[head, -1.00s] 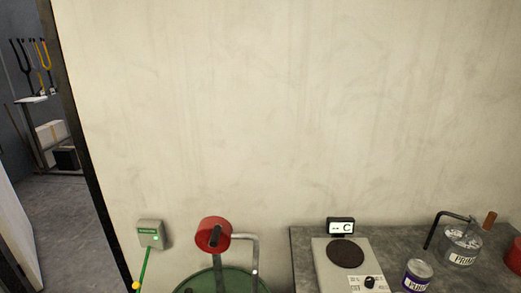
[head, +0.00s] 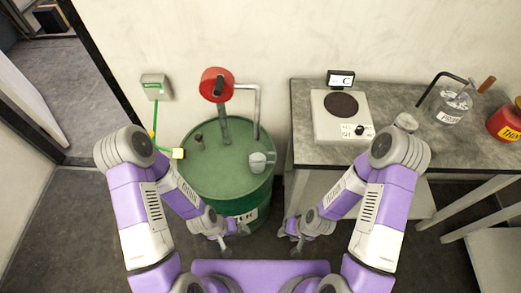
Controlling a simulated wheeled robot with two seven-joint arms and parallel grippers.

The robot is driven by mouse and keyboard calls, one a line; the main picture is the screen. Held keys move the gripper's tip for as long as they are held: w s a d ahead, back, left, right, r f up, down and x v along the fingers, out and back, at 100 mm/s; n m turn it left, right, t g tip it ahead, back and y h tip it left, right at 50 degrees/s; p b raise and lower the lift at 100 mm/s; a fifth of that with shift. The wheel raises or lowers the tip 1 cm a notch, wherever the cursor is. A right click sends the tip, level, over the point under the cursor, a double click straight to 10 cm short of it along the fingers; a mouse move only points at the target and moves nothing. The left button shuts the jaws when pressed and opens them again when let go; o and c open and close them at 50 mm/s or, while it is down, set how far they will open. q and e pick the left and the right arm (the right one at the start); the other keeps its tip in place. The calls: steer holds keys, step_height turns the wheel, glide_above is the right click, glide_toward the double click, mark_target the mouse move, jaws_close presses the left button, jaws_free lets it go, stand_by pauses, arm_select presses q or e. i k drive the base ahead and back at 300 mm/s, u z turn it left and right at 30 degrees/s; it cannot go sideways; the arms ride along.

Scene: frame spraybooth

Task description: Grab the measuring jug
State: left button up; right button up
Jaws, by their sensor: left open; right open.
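A small grey-white jug with a side handle (head: 257,163), which looks like the measuring jug, stands on the right part of the green drum's lid (head: 212,170). Any markings on it are too small to read. My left gripper (head: 223,245) is open and empty, low in front of the drum, below and left of the jug. My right gripper (head: 298,244) is open and empty, low and to the right of the drum, below and right of the jug. Neither gripper touches the jug.
A red-topped pump (head: 217,85) with a bent grey pipe rises behind the jug. A green cable runs to a wall box (head: 156,87). Open floor lies left.

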mark_target(257, 153)
steer(key=u, duration=2.75)
steer(key=k, duration=0.8)
steer(key=z, duration=1.1)
steer(key=i, duration=0.5)
steer(key=z, duration=0.05)
